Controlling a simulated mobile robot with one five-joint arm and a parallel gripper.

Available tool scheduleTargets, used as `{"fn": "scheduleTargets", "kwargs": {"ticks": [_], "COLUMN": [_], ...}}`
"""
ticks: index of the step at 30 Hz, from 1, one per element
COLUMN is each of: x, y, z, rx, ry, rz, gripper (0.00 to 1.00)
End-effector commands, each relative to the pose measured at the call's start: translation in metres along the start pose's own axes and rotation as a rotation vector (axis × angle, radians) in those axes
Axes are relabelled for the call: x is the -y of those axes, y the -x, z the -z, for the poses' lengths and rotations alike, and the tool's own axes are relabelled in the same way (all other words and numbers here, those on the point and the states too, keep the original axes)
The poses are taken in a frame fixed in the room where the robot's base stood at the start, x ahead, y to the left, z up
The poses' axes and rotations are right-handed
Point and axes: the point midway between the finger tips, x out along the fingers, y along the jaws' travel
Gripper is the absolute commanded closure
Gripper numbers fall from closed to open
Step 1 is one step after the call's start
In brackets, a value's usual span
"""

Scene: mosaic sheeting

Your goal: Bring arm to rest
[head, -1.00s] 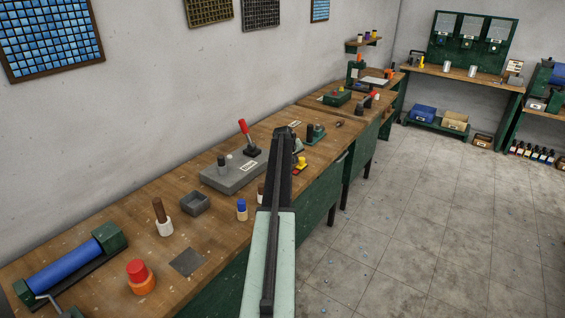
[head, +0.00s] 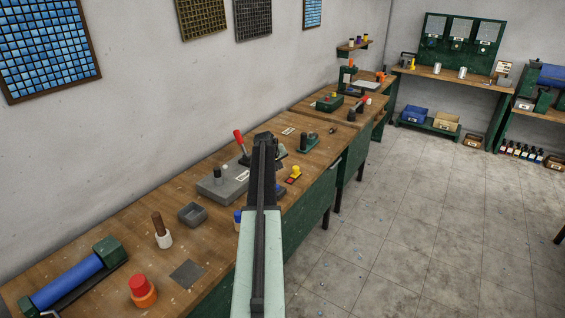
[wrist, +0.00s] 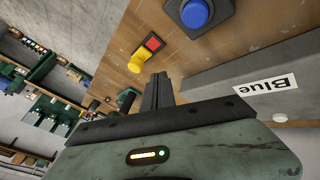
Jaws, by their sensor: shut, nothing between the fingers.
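My arm reaches up the middle of the head view, over the long wooden workbench (head: 110,235). My gripper (wrist: 158,78) shows in the wrist view with its dark fingers together and nothing between them. Below the fingers in that view are a yellow knob (wrist: 138,60) beside a red square (wrist: 153,43), a blue round button (wrist: 195,13) on a dark base, and a grey block labelled "Blue" (wrist: 235,72). In the head view the gripper's fingertips cannot be made out at the arm's far end.
The bench holds a blue roller (head: 68,280), a red and orange pot (head: 142,290), a grey tray (head: 193,213) and a red-handled lever (head: 239,140). My arm partly hides a blue-capped bottle (head: 238,216).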

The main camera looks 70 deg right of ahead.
Motion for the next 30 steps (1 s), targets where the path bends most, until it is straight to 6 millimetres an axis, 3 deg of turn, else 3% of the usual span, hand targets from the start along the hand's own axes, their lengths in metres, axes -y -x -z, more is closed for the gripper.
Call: {"fn": "scheduleTargets", "kwargs": {"ticks": [1,4,22,30], "x": [-0.003,-0.002,0.001,-0.022], "y": [0.019,0.030,0.033,0.077], "z": [0.002,0.001,0.002,0.025], "rx": [0.000,0.000,-0.001,-0.001], "ry": [0.000,0.000,0.001,0.002], "rz": [0.000,0.001,0.001,0.002], "gripper": [1.00,1.00,1.00,1.00]}}
